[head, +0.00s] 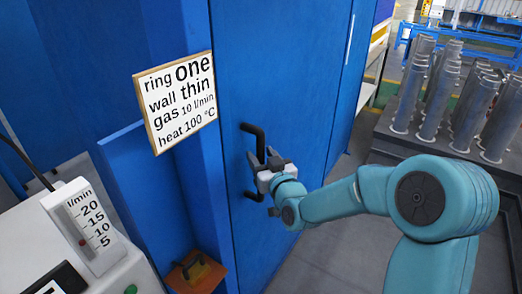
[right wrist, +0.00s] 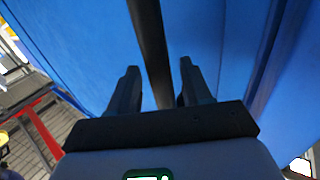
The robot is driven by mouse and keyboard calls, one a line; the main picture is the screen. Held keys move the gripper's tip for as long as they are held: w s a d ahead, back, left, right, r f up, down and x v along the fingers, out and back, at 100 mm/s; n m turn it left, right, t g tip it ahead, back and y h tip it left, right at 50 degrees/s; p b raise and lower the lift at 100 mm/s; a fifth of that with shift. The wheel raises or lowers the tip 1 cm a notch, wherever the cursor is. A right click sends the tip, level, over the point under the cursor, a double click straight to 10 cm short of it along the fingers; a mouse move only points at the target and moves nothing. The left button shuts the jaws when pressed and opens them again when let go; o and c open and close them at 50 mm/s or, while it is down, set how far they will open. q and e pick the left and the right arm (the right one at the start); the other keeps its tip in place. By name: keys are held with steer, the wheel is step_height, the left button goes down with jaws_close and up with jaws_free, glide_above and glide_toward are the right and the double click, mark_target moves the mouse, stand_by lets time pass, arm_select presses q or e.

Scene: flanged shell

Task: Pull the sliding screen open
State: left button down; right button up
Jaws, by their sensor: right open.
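The sliding screen (head: 285,75) is a tall blue panel in the middle of the head view. A black bar handle (head: 259,140) stands out from it. My right gripper (head: 262,162) is at the handle, and its arm comes in from the right. In the right wrist view the handle (right wrist: 150,45) runs between the two spread fingers of the right gripper (right wrist: 158,85). The fingers are open, with gaps on both sides of the bar. Whether either finger touches it I cannot tell. My left gripper is not in view.
A white sign (head: 178,100) hangs left of the screen. A flow meter (head: 92,228) on a pale box stands at the lower left. An orange plate with a handle (head: 194,271) lies low beside the screen. Several grey cylinders (head: 440,95) stand on a dark pallet at the right.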

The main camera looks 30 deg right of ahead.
steer(key=shift+w, duration=0.45)
steer(key=shift+s, duration=0.1)
jaws_close()
